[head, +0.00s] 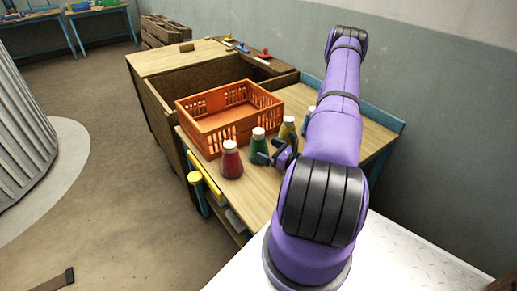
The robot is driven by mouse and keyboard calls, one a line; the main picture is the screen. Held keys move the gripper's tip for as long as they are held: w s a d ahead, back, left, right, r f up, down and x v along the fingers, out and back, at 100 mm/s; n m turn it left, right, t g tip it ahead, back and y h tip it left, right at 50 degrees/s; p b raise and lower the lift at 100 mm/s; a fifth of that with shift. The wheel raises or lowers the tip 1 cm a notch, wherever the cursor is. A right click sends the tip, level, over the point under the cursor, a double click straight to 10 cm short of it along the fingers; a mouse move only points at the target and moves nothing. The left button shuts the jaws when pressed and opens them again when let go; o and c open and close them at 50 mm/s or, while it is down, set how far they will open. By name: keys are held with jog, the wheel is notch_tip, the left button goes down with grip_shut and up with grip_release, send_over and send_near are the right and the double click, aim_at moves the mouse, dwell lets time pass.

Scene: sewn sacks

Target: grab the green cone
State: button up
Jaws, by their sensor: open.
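The green cone (259,147) stands upright on the wooden table, with a pale cap on its narrow top. It is in a row between a red cone (231,160) on its left and a yellow cone (287,129) on its right. My gripper (268,158) is low over the table at the right side of the green cone. Its jaws are open, with a dark finger close against the cone's lower right. I cannot tell whether they touch. My purple arm hides part of the table and most of a bluish cone (311,111) farther right.
An empty orange crate (232,132) stands on the table just behind the cones. A wooden chest (165,62) adjoins the table at the back left. The table's bare front strip (256,190) is free. A wall (430,120) runs along the right.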

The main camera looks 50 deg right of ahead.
aim_at(259, 145)
jog(key=w, duration=0.4)
jog(key=shift+w+a, duration=0.25)
jog(key=shift+w, duration=0.15)
jog(key=c, duration=0.9)
jog(key=shift+r, duration=0.15)
